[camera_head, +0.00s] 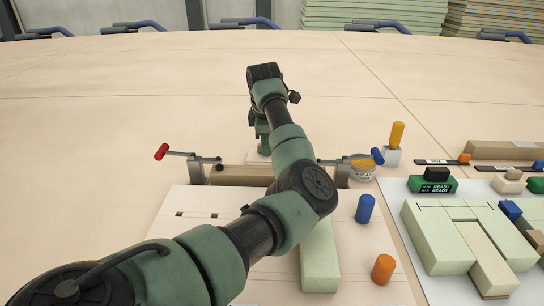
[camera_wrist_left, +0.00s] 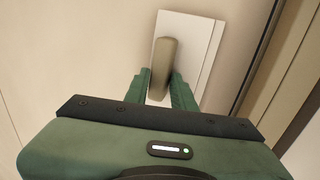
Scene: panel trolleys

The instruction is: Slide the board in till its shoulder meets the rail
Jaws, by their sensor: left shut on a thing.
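My left gripper (camera_head: 263,148) is past the wooden bar, at the far end of my arm. In the left wrist view its green fingers (camera_wrist_left: 160,92) are shut on a grey-beige upright piece (camera_wrist_left: 165,60). This stands over a white plate (camera_wrist_left: 201,38); whether they are joined I cannot tell. The plate's edge shows in the head view (camera_head: 253,156). A wooden bar (camera_head: 238,175), perhaps the rail, lies across the near work panel between two clamps. A pale green board (camera_head: 320,262) lies nearer, partly hidden by my arm. No shoulder contact is visible. My right gripper is not in view.
A red-handled clamp (camera_head: 196,164) and a blue-handled clamp (camera_head: 343,170) flank the bar. A blue peg (camera_head: 365,208) and an orange peg (camera_head: 383,268) stand right of the green board. Pale green blocks (camera_head: 438,240) lie on the right mat.

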